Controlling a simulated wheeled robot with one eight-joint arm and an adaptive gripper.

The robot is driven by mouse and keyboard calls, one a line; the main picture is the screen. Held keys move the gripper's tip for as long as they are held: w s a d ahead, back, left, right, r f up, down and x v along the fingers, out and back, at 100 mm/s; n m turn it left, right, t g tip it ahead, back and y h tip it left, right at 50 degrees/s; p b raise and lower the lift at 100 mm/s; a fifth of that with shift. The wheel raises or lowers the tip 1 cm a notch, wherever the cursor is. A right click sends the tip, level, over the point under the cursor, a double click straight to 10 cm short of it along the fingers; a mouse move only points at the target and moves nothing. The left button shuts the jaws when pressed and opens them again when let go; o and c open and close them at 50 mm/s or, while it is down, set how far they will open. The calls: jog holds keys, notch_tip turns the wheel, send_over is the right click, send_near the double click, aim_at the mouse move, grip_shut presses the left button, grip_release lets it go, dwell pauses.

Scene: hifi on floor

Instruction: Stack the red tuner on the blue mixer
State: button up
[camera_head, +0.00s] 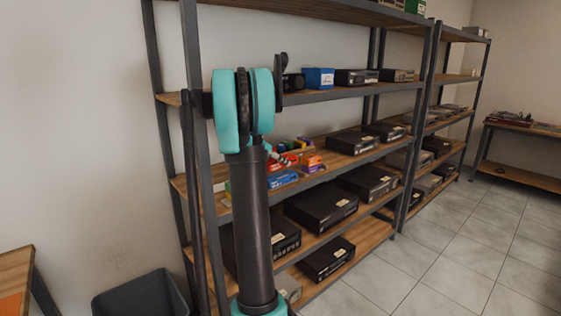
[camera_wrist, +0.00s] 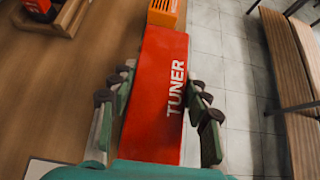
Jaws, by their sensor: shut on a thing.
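The red tuner (camera_wrist: 158,85), a long box with white lettering, lies between the fingers of my gripper (camera_wrist: 160,98) in the wrist view. The fingers are shut on its two sides. Its near end is hidden by my gripper's teal body. In the head view my arm hides much of the middle shelf, and my gripper cannot be made out clearly there. A blue box (camera_head: 283,181) lies at the front of that shelf and another blue box (camera_head: 319,78) stands on the shelf above. I cannot read which one is the mixer.
An orange box (camera_wrist: 163,11) stands just beyond the tuner's far end. A wooden tray (camera_wrist: 50,22) with a red item is at upper left. Black devices (camera_head: 322,205) fill the lower shelves. Grey uprights (camera_head: 192,150) flank the shelves. Tiled floor (camera_head: 440,255) is clear.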

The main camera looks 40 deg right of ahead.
aim_at(280, 175)
jog(key=shift+w+d+f, duration=0.1)
jog(key=shift+w+d, duration=0.1)
jog(key=shift+w, duration=0.1)
jog(key=shift+f, duration=1.45)
jog(key=shift+f, duration=0.55)
dwell(0.5)
jog(key=o, duration=1.4)
jog(key=shift+o, duration=0.2)
jog(key=shift+v, duration=3.75)
